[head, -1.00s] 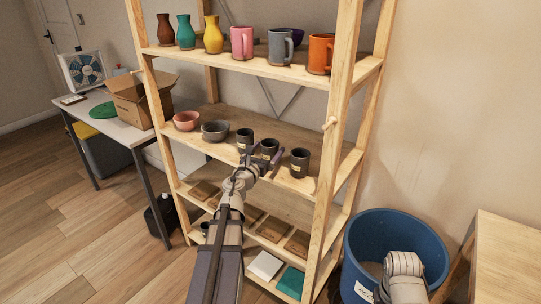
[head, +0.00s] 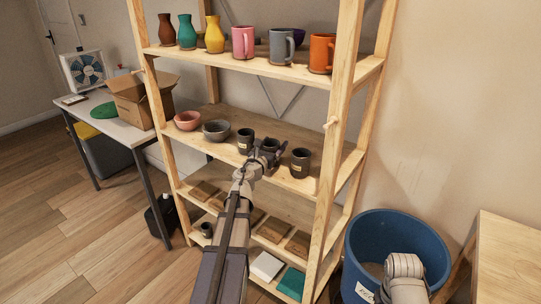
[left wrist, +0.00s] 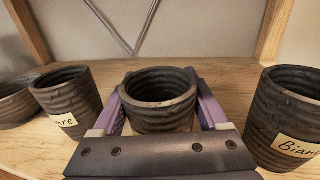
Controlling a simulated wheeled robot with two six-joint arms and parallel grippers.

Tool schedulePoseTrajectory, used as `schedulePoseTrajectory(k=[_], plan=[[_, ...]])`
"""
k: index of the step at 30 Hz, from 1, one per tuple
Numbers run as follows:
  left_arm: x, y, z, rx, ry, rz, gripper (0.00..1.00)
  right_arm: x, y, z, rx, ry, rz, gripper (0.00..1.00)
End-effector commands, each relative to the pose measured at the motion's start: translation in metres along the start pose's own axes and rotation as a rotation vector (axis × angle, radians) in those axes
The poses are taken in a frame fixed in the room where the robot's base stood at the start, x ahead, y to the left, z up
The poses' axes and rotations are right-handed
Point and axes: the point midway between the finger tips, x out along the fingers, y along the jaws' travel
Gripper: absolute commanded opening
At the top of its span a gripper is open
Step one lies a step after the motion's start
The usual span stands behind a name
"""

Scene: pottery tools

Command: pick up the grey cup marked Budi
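Three dark grey ribbed cups stand upright in a row on the middle shelf: a left cup (head: 246,142), a middle cup (head: 270,147) and a right cup (head: 301,163). My left gripper (head: 268,152) is at the middle cup. In the left wrist view its purple fingers (left wrist: 161,108) lie on either side of this middle cup (left wrist: 160,112), apparently open around it. The middle cup's label is hidden. The left cup's label (left wrist: 64,121) ends in "re"; the right cup's label (left wrist: 296,147) begins "Bian". No "Budi" is readable. My right gripper is out of view.
A pink bowl (head: 187,121) and a grey bowl (head: 216,130) stand left of the cups. Vases and mugs fill the shelf above. A blue bin (head: 398,232) stands at the right.

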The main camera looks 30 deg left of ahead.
Motion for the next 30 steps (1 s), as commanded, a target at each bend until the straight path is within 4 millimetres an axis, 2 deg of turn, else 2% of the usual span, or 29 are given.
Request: schedulePoseTrajectory(k=[2,17,25,30], plan=[[-0.0001,0.0,0.0,0.0,0.0,0.0,0.64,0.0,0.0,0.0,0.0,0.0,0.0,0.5],[-0.0001,-0.0001,0.0,0.0,0.0,0.0,0.08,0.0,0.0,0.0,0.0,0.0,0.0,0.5],[-0.0001,0.0,0.001,0.0,0.0,0.0,0.07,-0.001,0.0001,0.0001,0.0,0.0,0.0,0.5],[-0.0001,0.0,0.0088,0.0,0.0,0.0,0.07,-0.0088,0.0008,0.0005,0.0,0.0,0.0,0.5]])
